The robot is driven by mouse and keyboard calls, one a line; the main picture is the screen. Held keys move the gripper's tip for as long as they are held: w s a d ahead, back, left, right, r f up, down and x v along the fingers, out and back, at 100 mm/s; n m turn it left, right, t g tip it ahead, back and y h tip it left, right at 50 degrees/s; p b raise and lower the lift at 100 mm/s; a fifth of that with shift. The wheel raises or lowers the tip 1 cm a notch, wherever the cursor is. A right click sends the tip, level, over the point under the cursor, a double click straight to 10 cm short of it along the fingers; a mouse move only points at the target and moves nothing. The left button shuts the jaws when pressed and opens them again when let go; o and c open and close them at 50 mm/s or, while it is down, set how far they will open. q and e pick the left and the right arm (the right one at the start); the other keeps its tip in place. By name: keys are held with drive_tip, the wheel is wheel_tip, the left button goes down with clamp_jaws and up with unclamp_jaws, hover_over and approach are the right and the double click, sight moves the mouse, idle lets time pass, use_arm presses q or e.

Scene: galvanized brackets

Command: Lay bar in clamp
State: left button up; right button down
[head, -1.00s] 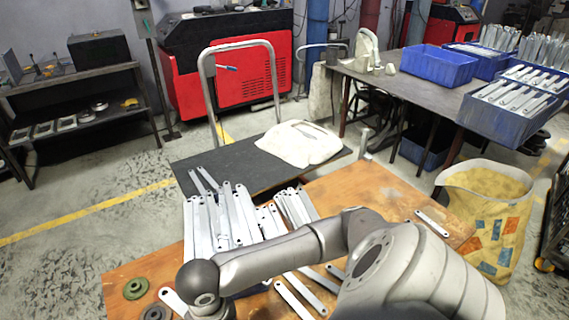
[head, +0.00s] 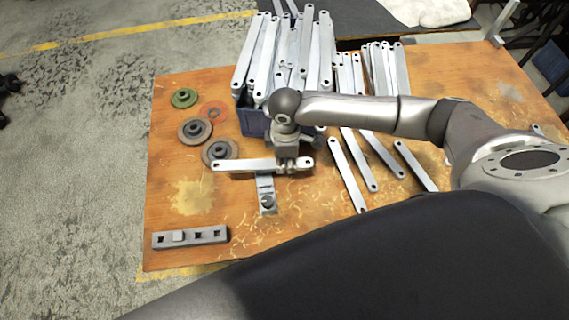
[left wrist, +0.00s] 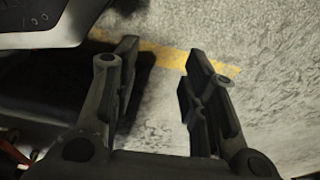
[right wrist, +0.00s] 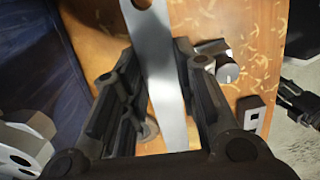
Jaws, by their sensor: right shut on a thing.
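My right gripper (head: 292,164) is shut on a long silver bar (head: 238,165) with a hole near its end. The bar lies crosswise in the head view, and the gripper holds it near its right end. The small grey clamp (head: 267,197) is on the wooden table just below the bar in the picture. In the right wrist view the bar (right wrist: 163,80) runs between the fingers, and the clamp (right wrist: 217,62) shows to its right. I cannot tell whether bar and clamp touch. My left gripper (left wrist: 158,75) is open and empty above the floor.
A blue bin (head: 252,122) full of upright bars stands behind my right gripper. Loose bars (head: 348,175) lie to the right. Discs (head: 195,130) lie at the left, and a block with square holes (head: 190,237) at the front left. The table between them is clear.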

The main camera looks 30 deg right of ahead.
drive_tip(key=f, duration=0.1)
drive_tip(key=w+f+n+b, duration=0.1)
drive_tip(key=shift+f, duration=0.3)
drive_tip(key=shift+w+f+n, duration=0.1)
drive_tip(key=shift+f+n, duration=0.05)
drive_tip(key=shift+n, duration=0.15)
drive_tip(key=shift+d+f+b, duration=0.1)
drive_tip(key=shift+f+b, duration=0.4)
drive_tip(key=shift+b, duration=0.35)
drive_tip(key=shift+f+b, duration=0.5)
drive_tip(key=shift+b, duration=0.2)
drive_tip(key=shift+f+b, duration=0.5)
drive_tip(key=shift+b, duration=0.25)
drive_tip(key=shift+f+b, duration=0.5)
drive_tip(key=shift+b, duration=0.15)
use_arm(q)
drive_tip(key=w+r, duration=0.2)
drive_tip(key=r, duration=0.8)
drive_tip(key=w+r+t, duration=0.1)
drive_tip(key=w+r, duration=0.1)
drive_tip(key=r, duration=0.9)
drive_tip(key=shift+d+r+t+b, duration=0.2)
drive_tip(key=shift+t+b, duration=0.1)
drive_tip(key=shift+b, duration=0.1)
use_arm(e)
drive_tip(key=shift+f, duration=1.35)
drive_tip(key=c, duration=1.1)
unclamp_jaws()
